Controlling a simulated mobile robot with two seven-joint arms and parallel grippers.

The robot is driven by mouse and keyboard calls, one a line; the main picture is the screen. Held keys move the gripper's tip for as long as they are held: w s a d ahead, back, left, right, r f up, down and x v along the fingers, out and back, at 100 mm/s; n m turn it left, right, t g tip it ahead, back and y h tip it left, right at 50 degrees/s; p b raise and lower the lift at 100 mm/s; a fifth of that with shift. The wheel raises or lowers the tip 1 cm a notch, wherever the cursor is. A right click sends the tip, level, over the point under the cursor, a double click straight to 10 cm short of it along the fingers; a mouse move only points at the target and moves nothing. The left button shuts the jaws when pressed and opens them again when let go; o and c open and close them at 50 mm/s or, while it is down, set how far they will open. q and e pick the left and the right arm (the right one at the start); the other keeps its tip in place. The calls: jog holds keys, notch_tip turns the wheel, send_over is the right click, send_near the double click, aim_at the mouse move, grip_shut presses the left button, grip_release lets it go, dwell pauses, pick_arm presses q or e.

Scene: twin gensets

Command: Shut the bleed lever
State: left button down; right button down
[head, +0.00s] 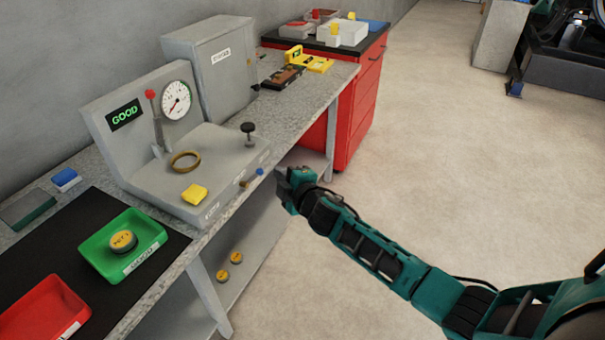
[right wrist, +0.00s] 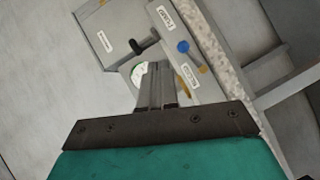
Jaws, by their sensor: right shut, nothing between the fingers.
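The grey test rig (head: 138,113) stands on the bench with a dial gauge (head: 176,99), a lit GOOD display (head: 125,114) and an upright red-knobbed lever (head: 151,95). A small blue-ended part (head: 260,171) sticks out low on its front, and shows as a blue round end in the right wrist view (right wrist: 183,46). My left gripper is out of view.
A green tray (head: 91,253) and red tray (head: 35,318) lie left. A red cabinet (head: 357,115) stands behind.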

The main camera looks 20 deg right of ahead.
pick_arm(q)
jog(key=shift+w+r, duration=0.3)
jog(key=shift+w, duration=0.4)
pick_arm(e)
jog(key=s+d+r, duration=0.2)
jog(key=s+r, duration=0.1)
jog(key=s, duration=0.3)
jog(key=shift+r, duration=0.2)
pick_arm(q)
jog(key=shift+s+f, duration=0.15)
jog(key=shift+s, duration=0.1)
pick_arm(e)
jog(key=shift+d, duration=0.1)
